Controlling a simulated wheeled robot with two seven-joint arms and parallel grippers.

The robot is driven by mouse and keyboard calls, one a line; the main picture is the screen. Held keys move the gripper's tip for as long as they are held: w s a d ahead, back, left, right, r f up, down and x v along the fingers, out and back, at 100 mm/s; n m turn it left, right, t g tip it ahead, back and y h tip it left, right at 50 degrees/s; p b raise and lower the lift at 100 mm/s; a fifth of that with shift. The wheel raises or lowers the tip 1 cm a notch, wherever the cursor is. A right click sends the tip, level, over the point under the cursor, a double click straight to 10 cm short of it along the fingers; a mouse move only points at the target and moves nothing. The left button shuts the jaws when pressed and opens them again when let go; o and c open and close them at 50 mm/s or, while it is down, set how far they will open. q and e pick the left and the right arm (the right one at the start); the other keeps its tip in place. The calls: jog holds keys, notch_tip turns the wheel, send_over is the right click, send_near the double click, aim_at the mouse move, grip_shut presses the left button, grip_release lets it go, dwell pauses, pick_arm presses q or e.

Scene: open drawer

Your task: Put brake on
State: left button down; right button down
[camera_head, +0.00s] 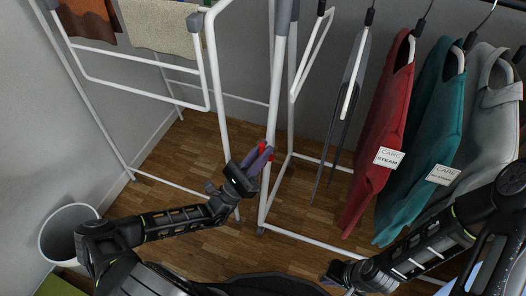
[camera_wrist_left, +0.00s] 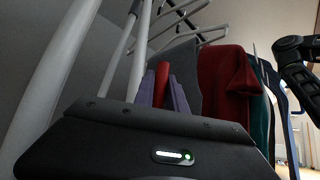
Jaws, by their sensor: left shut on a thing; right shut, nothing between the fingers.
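My left gripper (camera_head: 259,159) has purple fingers and is shut on a small red piece (camera_head: 265,147), which may be a brake lever. The red piece is beside a white upright post of the garment rack (camera_head: 274,105). In the left wrist view the red piece (camera_wrist_left: 162,83) shows between the two purple fingers (camera_wrist_left: 165,95), close to the white posts. Whether it is joined to the post is hidden. My right gripper (camera_head: 334,276) is shut and empty, low at the bottom of the head view, away from the red piece.
A red garment (camera_head: 380,135), a teal garment (camera_head: 424,140) and a grey garment (camera_head: 492,120) hang at the right. A white drying frame (camera_head: 140,85) with cloths stands at the left. A white bin (camera_head: 68,232) stands by the left wall. Wooden floor (camera_head: 185,150) shows between the frames.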

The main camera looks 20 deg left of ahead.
pick_arm(q)
jog(key=c, duration=1.4)
grip_release()
jog(key=shift+o, duration=0.2)
jog(key=shift+a+f, duration=0.1)
jog(key=v, duration=0.7)
jog(key=shift+s+f, duration=0.25)
